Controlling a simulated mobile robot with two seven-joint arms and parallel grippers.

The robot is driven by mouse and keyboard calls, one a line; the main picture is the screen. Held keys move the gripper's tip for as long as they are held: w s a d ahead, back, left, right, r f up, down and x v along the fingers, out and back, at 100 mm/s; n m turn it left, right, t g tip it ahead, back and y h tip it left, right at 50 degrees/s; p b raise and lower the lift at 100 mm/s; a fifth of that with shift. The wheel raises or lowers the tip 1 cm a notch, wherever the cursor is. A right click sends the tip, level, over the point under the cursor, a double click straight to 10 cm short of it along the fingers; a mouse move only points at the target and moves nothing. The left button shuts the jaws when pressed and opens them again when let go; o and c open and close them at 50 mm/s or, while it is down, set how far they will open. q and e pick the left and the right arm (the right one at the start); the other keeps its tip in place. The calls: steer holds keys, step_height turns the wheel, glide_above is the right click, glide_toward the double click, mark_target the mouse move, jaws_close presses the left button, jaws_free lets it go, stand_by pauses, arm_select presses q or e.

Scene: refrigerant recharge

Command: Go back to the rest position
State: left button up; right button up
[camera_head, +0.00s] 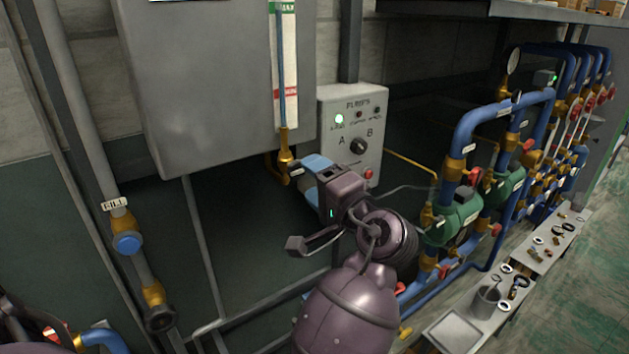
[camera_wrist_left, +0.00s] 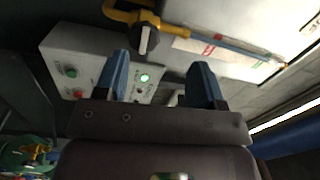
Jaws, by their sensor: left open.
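My left gripper (camera_head: 303,177) has blue fingers on a dull purple hand and stands in the middle of the head view. In the left wrist view its two fingers (camera_wrist_left: 161,64) are spread apart with nothing between them. In the head view it appears beside the brass valve (camera_head: 284,160) under the sight tube and left of the pumps control box (camera_head: 336,116). The wrist view shows the same valve (camera_wrist_left: 145,38) beyond the fingertips, apart from them, and the control box (camera_wrist_left: 67,52) behind the left finger. My right gripper is not in view.
A grey tank (camera_head: 205,80) hangs above left of the gripper. Blue pipes (camera_head: 468,130) with green pumps (camera_head: 458,215) stand close on the right. A pipe marked FILL (camera_head: 125,242) runs down the left. Low benches (camera_head: 455,333) hold small parts at lower right.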

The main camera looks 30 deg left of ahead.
mark_target(298, 171)
arm_select(q)
steer(key=shift+s+d+f+h, duration=0.1)
steer(key=shift+d+f+h, duration=0.5)
steer(key=shift+d, duration=0.4)
steer(key=x, duration=0.7)
steer(key=shift+d+r+p, duration=0.1)
steer(key=shift+r+p, duration=0.05)
steer(key=shift+p, duration=0.25)
steer(key=shift+n, duration=1.2)
